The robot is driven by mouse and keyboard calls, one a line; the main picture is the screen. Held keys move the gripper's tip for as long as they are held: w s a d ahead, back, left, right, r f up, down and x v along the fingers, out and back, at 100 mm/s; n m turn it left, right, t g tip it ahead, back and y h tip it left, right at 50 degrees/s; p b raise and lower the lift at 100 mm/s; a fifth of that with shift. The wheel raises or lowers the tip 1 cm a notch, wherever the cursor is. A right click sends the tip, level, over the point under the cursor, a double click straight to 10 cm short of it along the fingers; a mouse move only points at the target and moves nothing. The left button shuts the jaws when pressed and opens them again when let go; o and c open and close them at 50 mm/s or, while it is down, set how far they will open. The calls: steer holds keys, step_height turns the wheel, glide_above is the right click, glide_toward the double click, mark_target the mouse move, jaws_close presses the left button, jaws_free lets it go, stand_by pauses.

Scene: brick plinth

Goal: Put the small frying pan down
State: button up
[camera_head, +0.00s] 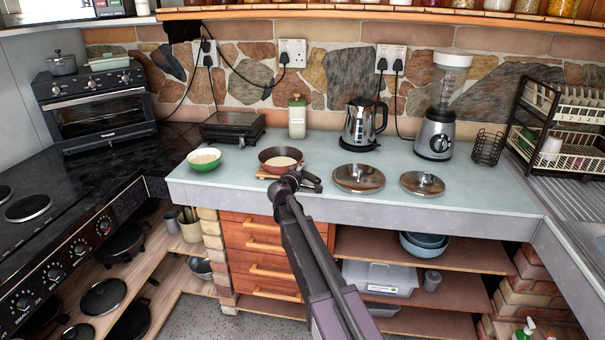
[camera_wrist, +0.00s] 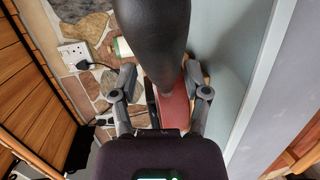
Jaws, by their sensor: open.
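The small frying pan (camera_head: 280,160), reddish brown outside with a pale inside, is upright at the front of the pale counter (camera_head: 330,202). It appears to rest on a thin wooden board (camera_head: 263,176). My gripper (camera_head: 304,181) is at the pan's front right side. In the wrist view my gripper's fingers (camera_wrist: 165,86) are spread apart, with a large dark handle-like shape (camera_wrist: 152,40) and a reddish surface, seemingly the pan's side (camera_wrist: 175,112), showing between them. Whether either finger touches the pan cannot be told. Part of the pan's handle side is hidden by my gripper in the head view.
A green bowl (camera_head: 204,159) stands left of the pan. Two lids (camera_head: 358,178) (camera_head: 422,184) lie to the right. A white bottle (camera_head: 297,117), kettle (camera_head: 362,125) and blender (camera_head: 437,130) stand behind. The counter between pan and kettle is partly clear.

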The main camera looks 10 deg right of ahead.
steer(key=p+v, duration=0.2)
steer(key=v, duration=0.9)
steer(key=shift+s, duration=0.15)
steer(key=shift+a, duration=0.1)
steer(key=s+d+f+m+g+y, duration=0.1)
steer(key=s+d+f+m+g, duration=0.85)
steer(key=s, duration=0.45)
steer(key=s+f+m+g+y, duration=0.1)
steer(key=s+f+g+y, duration=0.1)
steer(key=s, duration=0.6)
steer(key=s+f+m+g+y, duration=0.1)
steer(key=s+f+g+y, duration=0.1)
steer(key=s, duration=0.6)
steer(key=f+y, duration=0.1)
steer(key=y, duration=0.1)
steer(key=shift+a+f+y, duration=0.2)
steer(key=shift+f+y, duration=0.15)
steer(key=shift+y, duration=0.05)
